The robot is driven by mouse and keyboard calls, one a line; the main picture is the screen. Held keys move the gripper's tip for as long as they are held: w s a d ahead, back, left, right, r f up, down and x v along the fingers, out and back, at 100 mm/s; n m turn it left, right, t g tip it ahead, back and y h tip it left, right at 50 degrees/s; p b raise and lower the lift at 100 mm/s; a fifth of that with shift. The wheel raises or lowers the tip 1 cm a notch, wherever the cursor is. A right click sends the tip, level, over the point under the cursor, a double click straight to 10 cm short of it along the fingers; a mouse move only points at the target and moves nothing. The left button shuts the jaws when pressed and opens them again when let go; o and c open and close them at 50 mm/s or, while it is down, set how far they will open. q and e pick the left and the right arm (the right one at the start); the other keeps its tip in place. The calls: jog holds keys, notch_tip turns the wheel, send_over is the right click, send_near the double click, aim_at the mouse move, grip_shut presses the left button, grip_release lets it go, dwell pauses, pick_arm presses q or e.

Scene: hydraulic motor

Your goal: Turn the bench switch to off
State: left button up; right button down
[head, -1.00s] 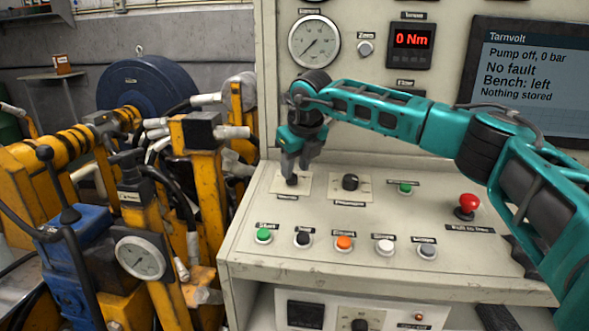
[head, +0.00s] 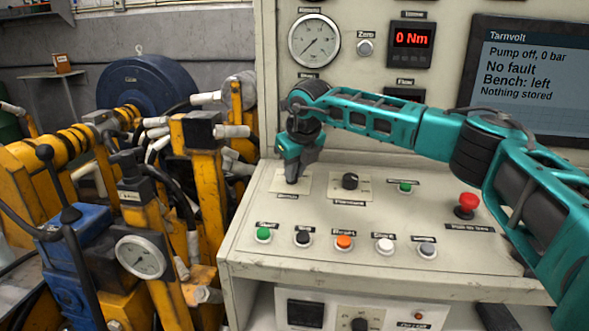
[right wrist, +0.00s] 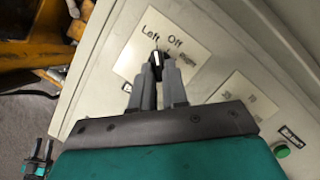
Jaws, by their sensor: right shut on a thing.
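The bench switch (right wrist: 156,60) is a dark knob with a pale mark, on a plate (right wrist: 143,48) lettered Left, Off and a third, partly hidden word. In the right wrist view the mark points up, nearer Left than Off. My right gripper (right wrist: 155,83) is shut on the knob, one finger on each side. In the head view my right gripper (head: 292,177) stands over the switch plate at the panel's left and mostly hides the knob. The screen (head: 525,75) reads "Bench: left". A teal and dark part, apparently my left gripper (right wrist: 38,157), shows small in the right wrist view.
Another black knob (head: 350,182) is right of the switch. A row of buttons with a green one (head: 263,235) lies in front, and a red mushroom button (head: 467,203) at right. Yellow machinery with a gauge (head: 141,257) crowds the left side.

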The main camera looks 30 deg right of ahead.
jog(key=shift+m, duration=0.3)
jog(key=m, duration=0.1)
jog(key=m+h+b, duration=0.1)
jog(key=m, duration=0.1)
jog(key=m+b, duration=0.1)
jog(key=shift+a, duration=0.3)
jog(key=m+h+b, duration=0.1)
jog(key=m, duration=0.2)
jog(key=shift+w+a, duration=0.1)
jog(key=shift+w, duration=0.05)
jog(key=shift+m+g, duration=0.3)
jog(key=shift+m, duration=0.3)
jog(key=shift+r, duration=0.1)
jog(key=c, duration=1.1)
grip_release()
jog(key=shift+c, duration=0.2)
jog(key=v, duration=1.3)
jog(key=shift+a, duration=0.25)
